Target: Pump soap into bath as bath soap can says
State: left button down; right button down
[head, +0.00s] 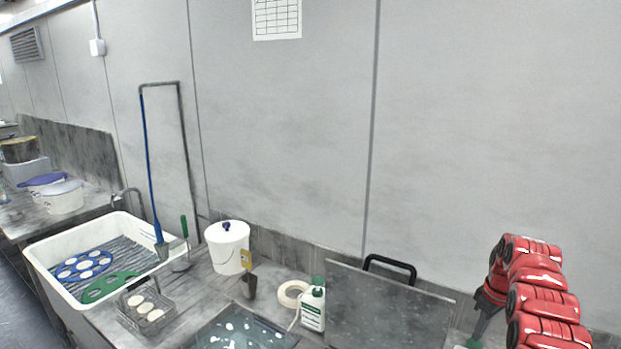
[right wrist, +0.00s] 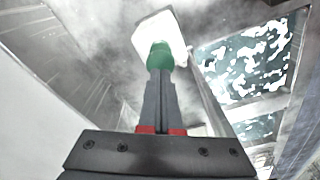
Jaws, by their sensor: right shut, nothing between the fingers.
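My right gripper (head: 476,334) is shut and empty, pointing down at the right edge of the head view. A bath (head: 240,335) with foamy liquid is at the bottom of the head view. A white labelled bottle with a green cap (head: 312,309) stands beside it. My left gripper is out of view.
A grey panel with a black handle (head: 385,312) stands right of the bottle.

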aim_at(475, 344)
jog(key=shift+f, duration=0.15)
jog(key=shift+f+b, duration=1.3)
jog(key=shift+f, duration=0.1)
jog(key=shift+r+p, duration=0.35)
jog(key=shift+r, duration=0.45)
jog(key=shift+r+p, duration=0.8)
jog(key=shift+p, duration=0.05)
